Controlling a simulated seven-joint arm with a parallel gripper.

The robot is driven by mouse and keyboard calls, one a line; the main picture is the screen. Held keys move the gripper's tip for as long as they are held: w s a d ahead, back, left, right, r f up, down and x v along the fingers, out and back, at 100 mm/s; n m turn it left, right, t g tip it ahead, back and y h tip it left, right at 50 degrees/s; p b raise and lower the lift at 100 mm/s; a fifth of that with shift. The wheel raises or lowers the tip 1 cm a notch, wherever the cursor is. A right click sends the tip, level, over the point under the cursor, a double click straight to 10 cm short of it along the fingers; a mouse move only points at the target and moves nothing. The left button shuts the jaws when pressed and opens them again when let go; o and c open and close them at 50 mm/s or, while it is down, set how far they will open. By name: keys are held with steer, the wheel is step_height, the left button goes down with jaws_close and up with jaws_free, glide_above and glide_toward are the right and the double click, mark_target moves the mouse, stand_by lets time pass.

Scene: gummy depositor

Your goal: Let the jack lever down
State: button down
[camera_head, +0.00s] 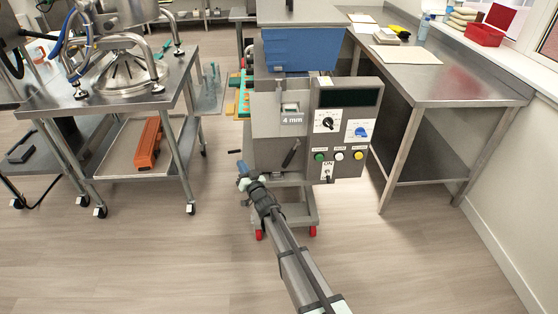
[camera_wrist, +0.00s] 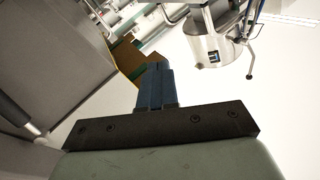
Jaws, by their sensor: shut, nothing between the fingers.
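The depositor machine (camera_head: 262,140) stands ahead with a blue hopper (camera_head: 298,50) on top. A dark lever (camera_head: 291,153) sits tilted on its front, below the "4 mm" label, with its upper end to the right. A short dark handle (camera_head: 234,152) sticks out on the machine's left. I cannot tell for sure which is the jack lever. My gripper (camera_head: 242,170) is low, left of the machine's front and just below the short handle, apart from the tilted lever. Its blue fingers (camera_wrist: 154,85) are together and empty. A black-gripped rod (camera_wrist: 15,115) shows at the wrist view's left edge.
A control panel (camera_head: 342,130) with knobs and buttons is right of the tilted lever. A steel table (camera_head: 455,85) stands at the right. A wheeled steel cart (camera_head: 60,98) stands at the left, with an orange object (camera_head: 148,143) on its shelf. The floor between cart and machine is clear.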

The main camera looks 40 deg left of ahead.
mark_target(291, 154)
steer(key=s+a+n+g+h, duration=0.1)
steer(key=s+a+n+g, duration=0.3)
steer(key=a, duration=0.7)
steer(key=w+a+f+t+h, duration=0.2)
steer(key=a+f+t+h, duration=0.1)
steer(key=a+t+h, duration=0.15)
steer(key=w+d+f+t+h, duration=0.3)
steer(key=w+d+t+h, duration=0.15)
steer(key=w+h, duration=0.3)
steer(key=w+d+r+t+h, duration=0.2)
steer(key=w+d+h, duration=0.2)
steer(key=d+h, duration=0.6)
steer(key=w+d+f+y, duration=0.2)
steer(key=w+d+f, duration=0.1)
steer(key=w, duration=0.6)
steer(key=shift+d+m, duration=0.35)
steer(key=shift+m, duration=0.05)
